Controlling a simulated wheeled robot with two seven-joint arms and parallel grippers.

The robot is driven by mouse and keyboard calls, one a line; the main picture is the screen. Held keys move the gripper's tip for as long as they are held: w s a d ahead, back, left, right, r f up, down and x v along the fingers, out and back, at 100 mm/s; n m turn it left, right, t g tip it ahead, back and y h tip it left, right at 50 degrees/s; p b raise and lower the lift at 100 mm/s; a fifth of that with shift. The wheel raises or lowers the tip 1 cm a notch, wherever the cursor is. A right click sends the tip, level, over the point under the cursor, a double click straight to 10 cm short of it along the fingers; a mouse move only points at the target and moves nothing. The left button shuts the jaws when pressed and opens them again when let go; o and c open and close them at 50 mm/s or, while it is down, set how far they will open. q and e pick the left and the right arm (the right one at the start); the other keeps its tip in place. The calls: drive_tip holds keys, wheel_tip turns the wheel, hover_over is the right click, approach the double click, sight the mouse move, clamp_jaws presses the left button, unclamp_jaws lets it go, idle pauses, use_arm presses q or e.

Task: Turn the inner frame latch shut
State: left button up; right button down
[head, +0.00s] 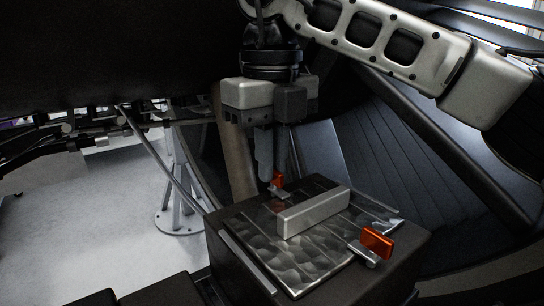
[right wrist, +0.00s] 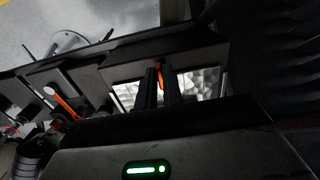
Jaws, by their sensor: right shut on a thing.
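Two small orange-handled latches sit on a dark box with a shiny, dimpled metal top (head: 265,243). The far latch (head: 278,179) is by the box's back edge in the head view, and its orange part (right wrist: 161,72) shows between my fingers in the right wrist view. My right gripper (head: 272,178) points down and is shut on this far latch; the fingers hide part of it. The near latch (head: 377,241) stands at the box's right side, free of any gripper. I cannot tell from its label which is the inner one. My left gripper is not in view.
A raised silver bar (head: 313,212) lies across the metal top between the two latches. Dark curved fan panels (head: 360,150) rise behind and to the right. A grey stand (head: 178,190) is on the pale floor at left. An orange strip (right wrist: 66,105) shows in the right wrist view.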

drive_tip(key=shift+r, duration=0.25)
drive_tip(key=c, duration=1.5)
unclamp_jaws()
drive_tip(key=shift+c, duration=0.2)
drive_tip(key=shift+f, duration=0.15)
